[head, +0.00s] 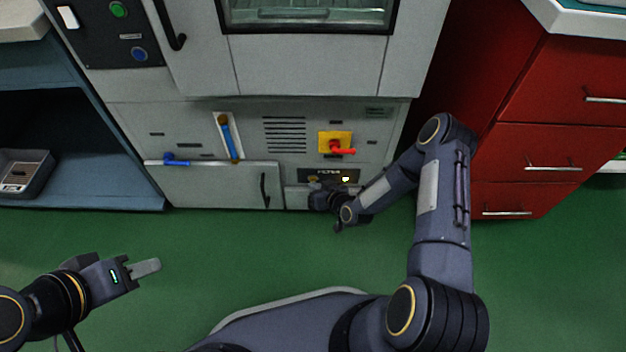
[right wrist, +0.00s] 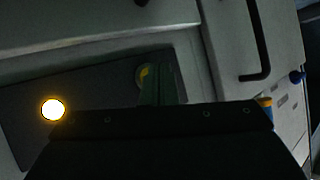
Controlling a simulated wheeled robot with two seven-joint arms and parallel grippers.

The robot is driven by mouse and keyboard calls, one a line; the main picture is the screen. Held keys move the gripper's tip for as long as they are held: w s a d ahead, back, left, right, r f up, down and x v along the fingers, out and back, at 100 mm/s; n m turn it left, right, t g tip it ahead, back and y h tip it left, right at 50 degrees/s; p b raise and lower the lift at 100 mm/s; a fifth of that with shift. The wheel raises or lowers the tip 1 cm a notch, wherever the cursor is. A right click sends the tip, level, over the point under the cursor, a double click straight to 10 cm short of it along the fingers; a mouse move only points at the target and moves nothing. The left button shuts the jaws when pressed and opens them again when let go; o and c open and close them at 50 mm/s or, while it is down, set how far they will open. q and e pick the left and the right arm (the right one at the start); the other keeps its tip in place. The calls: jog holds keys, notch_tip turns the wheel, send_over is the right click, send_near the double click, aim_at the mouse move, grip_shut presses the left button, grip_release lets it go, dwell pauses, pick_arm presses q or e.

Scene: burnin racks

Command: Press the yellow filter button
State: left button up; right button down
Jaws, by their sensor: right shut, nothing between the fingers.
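A dark panel with a white label, partly legible as FILTER (head: 328,174), sits low on the grey machine front. At its left end is a small yellow button (head: 313,179), partly covered by my right gripper; it shows dim yellow in the right wrist view (right wrist: 143,75). At the panel's right end a round light glows yellow-white (head: 346,180), also bright in the right wrist view (right wrist: 53,109). My right gripper (head: 318,190) is shut and empty. Its fingertips (right wrist: 160,92) overlap the dim button's edge; contact is unclear. My left gripper (head: 147,268) hangs over the floor, away from the machine.
Above the panel is a red handle (head: 342,149) on a yellow plate. A blue lever (head: 229,138), a blue valve (head: 176,160) and a low door with a black handle (head: 265,190) lie left. Red drawers (head: 545,148) stand right. The green floor is clear.

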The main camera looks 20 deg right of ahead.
jog(key=shift+w+d+b, duration=0.1)
jog(key=shift+w+b, duration=0.2)
jog(key=shift+w, duration=0.05)
jog(key=shift+s, duration=0.1)
dwell(0.5)
jog(key=shift+s+a, duration=0.2)
jog(key=shift+s, duration=0.5)
jog(key=s, duration=0.2)
jog(key=s+a+p, duration=0.1)
jog(key=s, duration=0.1)
jog(key=shift+s+a, duration=0.2)
jog(key=shift+s, duration=0.2)
dwell(0.6)
